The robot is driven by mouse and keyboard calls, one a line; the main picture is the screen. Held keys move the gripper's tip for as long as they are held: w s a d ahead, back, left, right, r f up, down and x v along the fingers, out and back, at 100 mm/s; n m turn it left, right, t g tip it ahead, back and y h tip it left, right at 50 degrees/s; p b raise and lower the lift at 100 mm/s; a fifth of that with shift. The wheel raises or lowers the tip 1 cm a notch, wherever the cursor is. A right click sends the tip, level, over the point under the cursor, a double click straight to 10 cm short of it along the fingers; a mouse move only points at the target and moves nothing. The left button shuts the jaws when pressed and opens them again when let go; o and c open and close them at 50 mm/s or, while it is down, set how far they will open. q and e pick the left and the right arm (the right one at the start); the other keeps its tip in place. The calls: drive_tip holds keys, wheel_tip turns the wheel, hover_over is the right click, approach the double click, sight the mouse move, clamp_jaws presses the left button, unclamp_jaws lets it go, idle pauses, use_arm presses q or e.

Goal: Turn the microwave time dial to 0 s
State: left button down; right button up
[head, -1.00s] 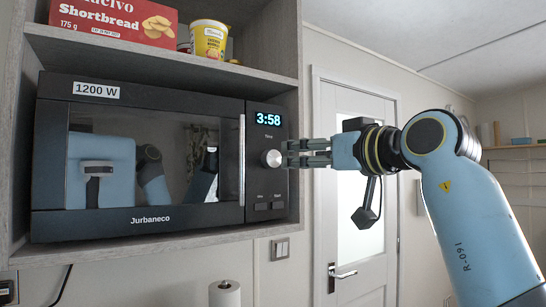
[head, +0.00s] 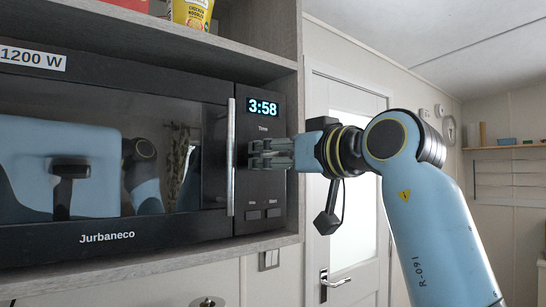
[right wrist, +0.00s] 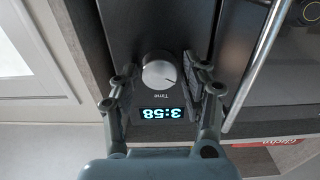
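The black microwave (head: 108,238) sits in a shelf, and its lit display (head: 262,107) reads 3:58. In the right wrist view the silver time dial (right wrist: 158,73) shows just beyond the fingertips, with the display (right wrist: 170,113) upside down below it. My right gripper (head: 257,153) is in front of the control panel and hides the dial in the head view. In the right wrist view its fingers (right wrist: 158,72) are spread on both sides of the dial, with gaps visible. My left gripper is out of view.
The microwave's long door handle (head: 230,155) is close to the left of my right fingers. Two buttons (head: 263,214) sit below the dial. The shelf board (head: 190,50) is above, with food packages on it. A white door (head: 350,260) stands to the right.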

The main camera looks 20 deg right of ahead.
drive_tip(key=shift+w, duration=0.1)
drive_tip(key=c, duration=0.8)
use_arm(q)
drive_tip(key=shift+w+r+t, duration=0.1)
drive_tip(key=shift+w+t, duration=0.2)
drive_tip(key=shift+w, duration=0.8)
use_arm(e)
drive_tip(key=shift+o, duration=0.2)
